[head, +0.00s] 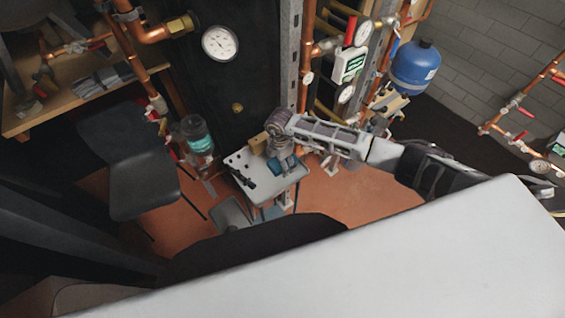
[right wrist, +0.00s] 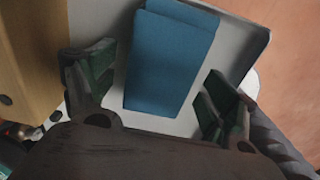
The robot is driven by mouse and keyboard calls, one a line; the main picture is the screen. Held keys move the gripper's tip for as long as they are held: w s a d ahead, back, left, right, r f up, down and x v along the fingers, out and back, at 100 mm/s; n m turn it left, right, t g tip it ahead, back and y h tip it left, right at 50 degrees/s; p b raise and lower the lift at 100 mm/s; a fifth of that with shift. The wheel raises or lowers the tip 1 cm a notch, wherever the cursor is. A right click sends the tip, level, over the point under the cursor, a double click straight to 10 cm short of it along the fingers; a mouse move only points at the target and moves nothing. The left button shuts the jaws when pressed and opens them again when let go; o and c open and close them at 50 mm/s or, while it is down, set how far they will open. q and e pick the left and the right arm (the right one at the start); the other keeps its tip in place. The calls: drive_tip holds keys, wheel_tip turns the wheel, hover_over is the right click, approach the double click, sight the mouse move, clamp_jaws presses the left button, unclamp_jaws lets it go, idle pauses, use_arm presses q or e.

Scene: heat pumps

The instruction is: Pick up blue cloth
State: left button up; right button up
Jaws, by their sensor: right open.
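The blue cloth (right wrist: 170,60) lies folded on a light grey tabletop (right wrist: 240,38) in the right wrist view. In the head view a bit of the cloth (head: 274,166) shows beside my right gripper, which covers the rest. My right gripper (head: 285,162) points down over the small table (head: 241,160). In the right wrist view the gripper (right wrist: 161,74) is open, with one finger on either side of the cloth. Nothing is held between the fingers. I cannot tell the exact height of the fingertips above the tabletop. My left gripper is not in view.
A tan box (right wrist: 30,50) stands close to the left finger. A black tool (head: 243,180) lies on the small table. A dark chair (head: 140,170) stands to the left. Copper pipes (head: 308,60) and a blue tank (head: 414,66) are behind. Open floor (head: 365,195) lies right of the table.

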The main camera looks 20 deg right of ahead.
drive_tip(key=shift+c, duration=0.4)
drive_tip(key=c, duration=1)
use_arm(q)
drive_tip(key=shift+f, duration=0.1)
use_arm(e)
drive_tip(key=shift+s+r, duration=0.1)
drive_tip(key=shift+r, duration=0.1)
drive_tip(key=shift+d+r, duration=0.1)
drive_tip(key=shift+r, duration=0.05)
wheel_tip(320, 180, up, 6)
drive_tip(key=shift+s+r+b, duration=0.15)
drive_tip(key=shift+r+b, duration=0.1)
drive_tip(key=shift+b, duration=0.35)
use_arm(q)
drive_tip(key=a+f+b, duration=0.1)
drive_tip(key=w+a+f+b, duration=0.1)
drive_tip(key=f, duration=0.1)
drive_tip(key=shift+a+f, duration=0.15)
use_arm(e)
drive_tip(key=s+d, duration=0.2)
drive_tip(key=s, duration=0.4)
drive_tip(key=s+d, duration=0.2)
drive_tip(key=s, duration=0.4)
drive_tip(key=s+d, duration=0.2)
drive_tip(key=s, duration=0.4)
drive_tip(key=shift+s+d, duration=0.15)
drive_tip(key=shift+d, duration=0.2)
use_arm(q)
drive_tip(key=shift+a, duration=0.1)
